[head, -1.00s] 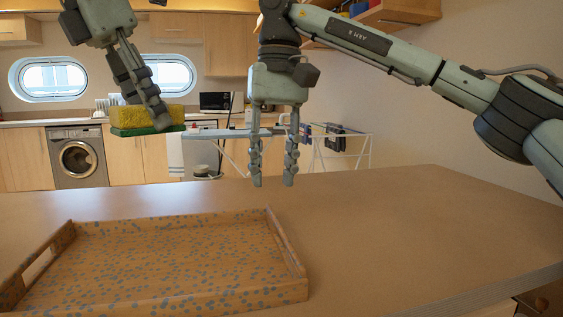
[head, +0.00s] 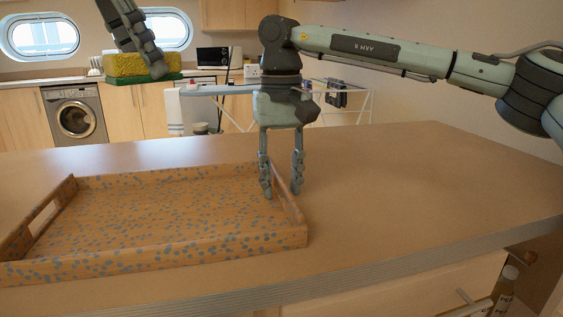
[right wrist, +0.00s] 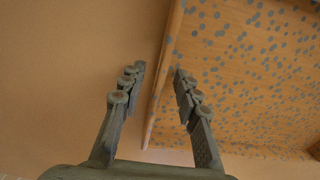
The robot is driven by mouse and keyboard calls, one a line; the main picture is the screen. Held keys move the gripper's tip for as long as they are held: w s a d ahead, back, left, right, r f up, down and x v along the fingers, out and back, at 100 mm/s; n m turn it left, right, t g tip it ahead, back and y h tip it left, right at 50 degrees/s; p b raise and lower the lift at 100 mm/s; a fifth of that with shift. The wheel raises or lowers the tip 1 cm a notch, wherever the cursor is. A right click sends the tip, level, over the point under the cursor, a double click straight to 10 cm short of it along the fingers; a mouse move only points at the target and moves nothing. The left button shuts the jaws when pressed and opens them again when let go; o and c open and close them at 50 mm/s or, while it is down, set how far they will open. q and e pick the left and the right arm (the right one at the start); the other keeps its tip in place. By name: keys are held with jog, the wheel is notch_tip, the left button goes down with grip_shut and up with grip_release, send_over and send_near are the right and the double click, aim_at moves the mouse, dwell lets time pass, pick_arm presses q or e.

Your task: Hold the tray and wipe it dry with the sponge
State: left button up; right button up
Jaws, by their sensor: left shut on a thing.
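The tray (head: 150,265), wooden with blue spots, lies on the counter at the left in the head view. The spots show across its floor, which also fills the right of the right wrist view (right wrist: 260,60). My left gripper (head: 150,65) is shut on the sponge (head: 125,67), yellow above and green below, held in the air beyond the tray's far side. My right gripper (head: 282,190) is open and points down at the tray's right end wall. In the right wrist view its fingers (right wrist: 153,82) are apart, with the wall's edge between them; contact cannot be told.
The wooden counter (head: 410,190) is clear to the right of the tray. Its front edge runs along the bottom. Behind stand a drying rack (head: 340,105), a washing machine (head: 75,118) and cupboards. A bottle (head: 505,285) stands low at the right, below the counter.

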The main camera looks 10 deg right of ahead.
jog(key=shift+f, duration=0.1)
jog(key=shift+c, duration=0.6)
grip_shut()
pick_arm(q)
jog(key=m, duration=0.2)
send_over(179, 209)
jog(key=a, duration=0.2)
notch_tip(179, 209, down, 11)
jog(key=shift+g, duration=0.3)
jog(key=shift+s+d+f, duration=0.1)
jog(key=shift+s+f, duration=0.05)
jog(key=shift+f, duration=2.15)
jog(key=shift+s+f, duration=0.15)
jog(key=shift+f, duration=2.1)
